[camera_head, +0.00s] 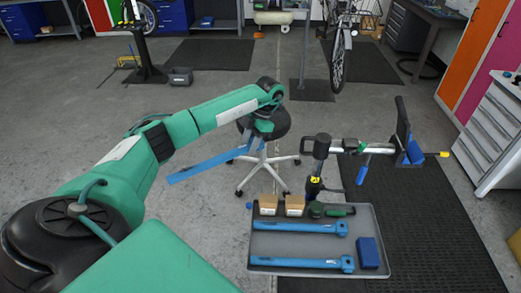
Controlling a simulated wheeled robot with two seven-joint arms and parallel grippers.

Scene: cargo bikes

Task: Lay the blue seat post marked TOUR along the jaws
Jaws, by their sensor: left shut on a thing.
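My left gripper (252,142) reaches out over the floor in front of a stool. It is shut on a long blue bar (205,164), which slants down to the left in the air. I cannot read a mark on this bar. Two more blue posts with thicker right ends lie in the grey tray: an upper one (295,227) and a lower one (300,262). Their small marks are too small to read. A clamp (403,125) with dark jaws and blue parts is at the right end of a silver bar, apart from my gripper. My right gripper is out of view.
The grey tray (384,252) also holds two tan boxes, a green-and-black tool and a blue box (368,253). A wheeled stool (277,124) is behind my gripper. A white drawer cabinet (490,130) stands at the right. Floor left of the tray is clear.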

